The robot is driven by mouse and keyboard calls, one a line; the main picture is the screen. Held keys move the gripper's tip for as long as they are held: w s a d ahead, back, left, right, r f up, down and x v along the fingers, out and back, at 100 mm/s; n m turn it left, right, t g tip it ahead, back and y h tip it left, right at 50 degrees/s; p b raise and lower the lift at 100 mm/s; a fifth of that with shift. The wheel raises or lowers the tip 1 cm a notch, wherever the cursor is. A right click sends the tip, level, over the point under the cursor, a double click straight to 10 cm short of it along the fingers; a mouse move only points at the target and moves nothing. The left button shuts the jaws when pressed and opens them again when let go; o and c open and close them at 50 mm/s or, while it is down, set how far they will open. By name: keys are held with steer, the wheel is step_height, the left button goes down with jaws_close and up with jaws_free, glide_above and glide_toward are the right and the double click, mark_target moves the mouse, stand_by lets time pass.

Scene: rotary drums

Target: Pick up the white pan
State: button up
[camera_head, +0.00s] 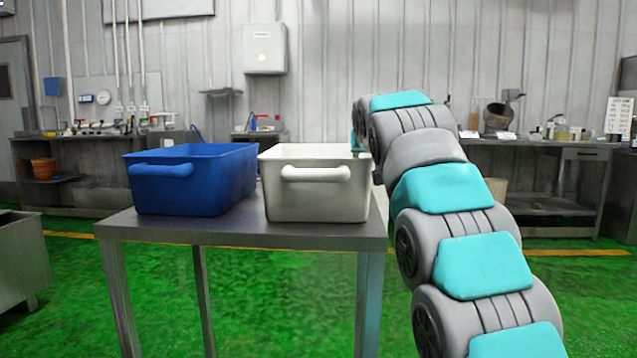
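The white pan (318,203) is a deep rectangular tub with a bar handle on its near side. It stands upright on the right part of a metal table (240,232). My grey and teal arm (437,190) comes in from the lower right and reaches forward past the pan's right side. Its far end is beside and above the pan's back right corner. My gripper is hidden behind the arm and the pan, so I cannot see its fingers or whether it touches the rim.
A blue pan (190,182) of similar shape stands close to the left of the white pan. A metal bin (20,262) is at the left edge. Workbenches with clutter line the back wall. The green floor (280,300) around the table looks clear.

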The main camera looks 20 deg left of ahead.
jaws_close()
stand_by(1.3)
